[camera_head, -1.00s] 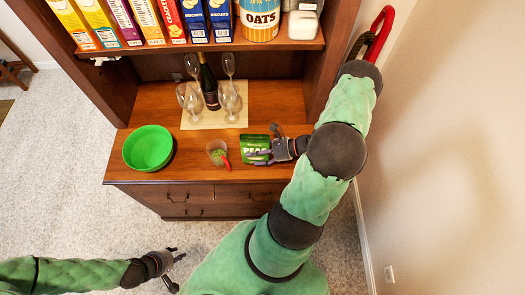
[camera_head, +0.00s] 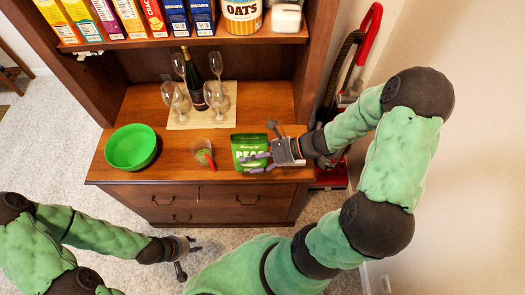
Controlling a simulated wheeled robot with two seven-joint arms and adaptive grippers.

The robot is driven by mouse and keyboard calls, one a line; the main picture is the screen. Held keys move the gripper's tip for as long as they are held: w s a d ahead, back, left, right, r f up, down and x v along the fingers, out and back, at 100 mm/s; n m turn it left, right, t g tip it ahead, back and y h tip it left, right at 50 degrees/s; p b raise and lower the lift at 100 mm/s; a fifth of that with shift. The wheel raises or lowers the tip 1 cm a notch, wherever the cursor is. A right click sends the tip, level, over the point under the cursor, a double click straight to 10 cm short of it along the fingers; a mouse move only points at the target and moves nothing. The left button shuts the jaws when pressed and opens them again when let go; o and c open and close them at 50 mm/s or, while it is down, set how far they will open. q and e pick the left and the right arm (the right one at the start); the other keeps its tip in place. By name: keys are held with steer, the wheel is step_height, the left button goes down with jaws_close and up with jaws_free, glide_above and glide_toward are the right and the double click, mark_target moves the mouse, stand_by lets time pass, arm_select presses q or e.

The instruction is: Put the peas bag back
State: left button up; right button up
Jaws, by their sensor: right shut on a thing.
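The green peas bag (camera_head: 247,147) stands upright at the right part of the hutch's wooden counter (camera_head: 193,140). My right gripper (camera_head: 264,154) reaches in from the right and is shut on the bag's right side. Its fingers cover part of the bag's lettering. Whether the bag's base touches the counter is hard to tell. My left gripper (camera_head: 189,257) is low in front of the drawers, empty, with its fingers apart.
A clear cup (camera_head: 201,148) with peas and a red-handled utensil stands left of the bag. A green bowl (camera_head: 131,147) is further left. Several glasses and a dark bottle (camera_head: 214,93) stand on a mat behind. Cereal boxes (camera_head: 130,17) and an oats canister (camera_head: 242,14) fill the shelf above.

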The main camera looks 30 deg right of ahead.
steer(key=w+d+f+b, duration=0.2)
steer(key=w+f, duration=0.1)
steer(key=f, duration=0.1)
steer(key=w+d+f+b, duration=0.2)
steer(key=w+d+f, duration=0.1)
steer(key=f, duration=0.1)
steer(key=w+d+f+b, duration=0.2)
steer(key=w+f, duration=0.1)
steer(key=f, duration=0.1)
steer(key=shift+w+d+f, duration=0.1)
steer(key=shift+d+f, duration=0.05)
steer(key=shift+d, duration=0.1)
steer(key=o, duration=1.6)
steer(key=shift+c, duration=0.2)
